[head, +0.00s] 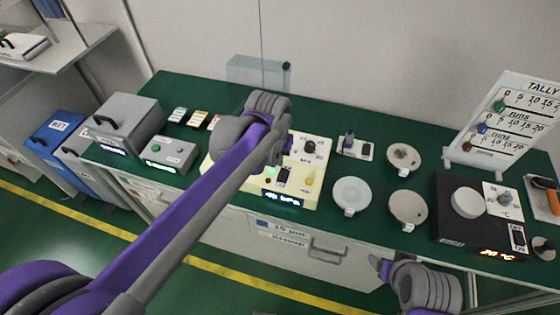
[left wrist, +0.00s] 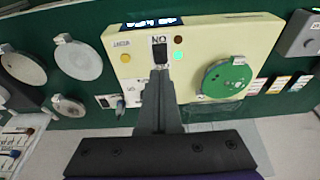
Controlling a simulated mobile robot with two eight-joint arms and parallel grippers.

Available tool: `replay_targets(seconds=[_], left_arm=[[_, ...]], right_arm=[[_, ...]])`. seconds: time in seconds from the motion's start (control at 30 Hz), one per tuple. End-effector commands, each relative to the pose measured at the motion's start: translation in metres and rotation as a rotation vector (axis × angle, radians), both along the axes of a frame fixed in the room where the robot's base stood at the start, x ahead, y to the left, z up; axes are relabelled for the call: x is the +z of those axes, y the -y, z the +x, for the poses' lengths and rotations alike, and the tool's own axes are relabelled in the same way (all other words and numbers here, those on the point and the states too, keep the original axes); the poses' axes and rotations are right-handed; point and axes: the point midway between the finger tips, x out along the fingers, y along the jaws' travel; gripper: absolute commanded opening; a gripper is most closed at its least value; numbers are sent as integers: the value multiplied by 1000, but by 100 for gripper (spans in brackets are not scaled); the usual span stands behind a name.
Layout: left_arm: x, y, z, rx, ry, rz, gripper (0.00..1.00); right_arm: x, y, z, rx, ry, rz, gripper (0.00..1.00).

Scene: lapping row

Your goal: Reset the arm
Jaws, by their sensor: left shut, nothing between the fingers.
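My left gripper (head: 272,152) is over the cream lapping machine (head: 304,197), and my wrist hides part of the machine in the head view. In the left wrist view my left gripper (left wrist: 163,78) is shut and empty. Its tips overlap the lower end of the machine's black rocker switch (left wrist: 160,52), below the ON label; I cannot tell if they touch. A green disc (left wrist: 226,80), a green lamp and a yellow button (left wrist: 126,58) are also on the machine. My right arm shows at the bottom right of the head view; its gripper (head: 381,267) is barely visible, its jaws unclear.
The green bench holds a grey box (head: 127,118), a small control box (head: 170,153), several round plates, one a pale disc (head: 351,193), and a black hotplate unit (head: 462,228). A tally board (head: 515,112) stands at the back right. Blue and grey bins stand left.

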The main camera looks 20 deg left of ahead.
Motion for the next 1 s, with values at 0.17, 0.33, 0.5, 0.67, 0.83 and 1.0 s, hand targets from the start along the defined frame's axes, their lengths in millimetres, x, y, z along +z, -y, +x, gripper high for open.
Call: replay_targets(seconds=[0.17, 0.33, 0.5, 0.67, 0.83, 1.0], left_arm=[[12, 0, -7, 0, 0, 0, 0], [14, 0, -7, 0, 0, 0, 0], [13, 0, -7, 0, 0, 0, 0], [13, 0, -7, 0, 0, 0, 0], [13, -3, -15, 2, 9, -1, 0], [7, -18, -60, 11, 64, -5, 0]], right_arm=[[1, 0, 0, 0, 1, 0, 70], [1, 0, 0, 0, 1, 0, 70], [1, 0, 0, 0, 1, 0, 70], [1, 0, 0, 0, 1, 0, 70], [1, 0, 0, 0, 1, 0, 70], [1, 0, 0, 0, 1, 0, 70]])
